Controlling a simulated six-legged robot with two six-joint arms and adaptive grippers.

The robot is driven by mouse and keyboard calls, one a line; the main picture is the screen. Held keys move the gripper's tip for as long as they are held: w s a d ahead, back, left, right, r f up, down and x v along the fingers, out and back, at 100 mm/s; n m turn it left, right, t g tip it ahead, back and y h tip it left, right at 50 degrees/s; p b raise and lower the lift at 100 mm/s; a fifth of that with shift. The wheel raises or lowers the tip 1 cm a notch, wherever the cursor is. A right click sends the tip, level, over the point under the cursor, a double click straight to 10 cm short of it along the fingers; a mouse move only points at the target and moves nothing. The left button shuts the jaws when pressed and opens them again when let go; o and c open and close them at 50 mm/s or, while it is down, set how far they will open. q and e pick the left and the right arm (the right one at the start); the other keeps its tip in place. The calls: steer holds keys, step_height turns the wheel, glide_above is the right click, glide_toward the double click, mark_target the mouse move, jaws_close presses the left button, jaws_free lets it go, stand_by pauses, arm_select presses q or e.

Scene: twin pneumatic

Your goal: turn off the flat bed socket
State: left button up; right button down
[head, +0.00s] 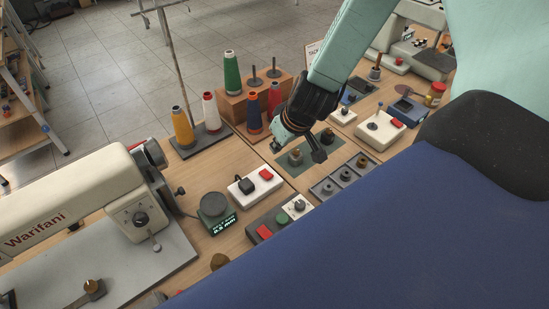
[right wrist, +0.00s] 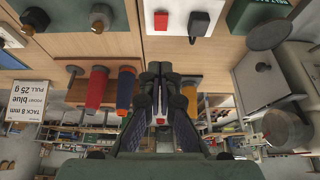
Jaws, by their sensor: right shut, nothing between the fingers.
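A white socket block (head: 240,194) with a black plug (head: 266,174) and a red rocker switch (head: 265,173) lies on the wooden table, right of the white Warifani sewing machine (head: 70,205). I cannot read which way the rocker is tipped. The block (right wrist: 179,29) also shows at the top of the right wrist view, with its red switch (right wrist: 198,24). My left gripper is out of view.
A round dark dial with a green display (head: 222,223) stands left of the block. A control box with red and green buttons (head: 264,232) stands in front. Thread cones, including a yellow one (head: 182,126), stand behind. Another white block with a red switch (head: 382,130) is at right.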

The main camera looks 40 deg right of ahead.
steer(key=b, duration=0.7)
glide_above(268, 175)
steer(key=f, duration=0.8)
steer(key=shift+s+f, duration=0.3)
steer(key=shift+f, duration=0.05)
steer(key=f+b, duration=0.1)
steer(key=f, duration=0.1)
steer(key=shift+s+f+b, duration=0.3)
steer(key=shift+f+b, duration=0.05)
steer(key=shift+f, duration=0.05)
steer(key=shift+s+d+f, duration=0.1)
steer(key=shift+s+f, duration=0.15)
steer(key=shift+f, duration=0.2)
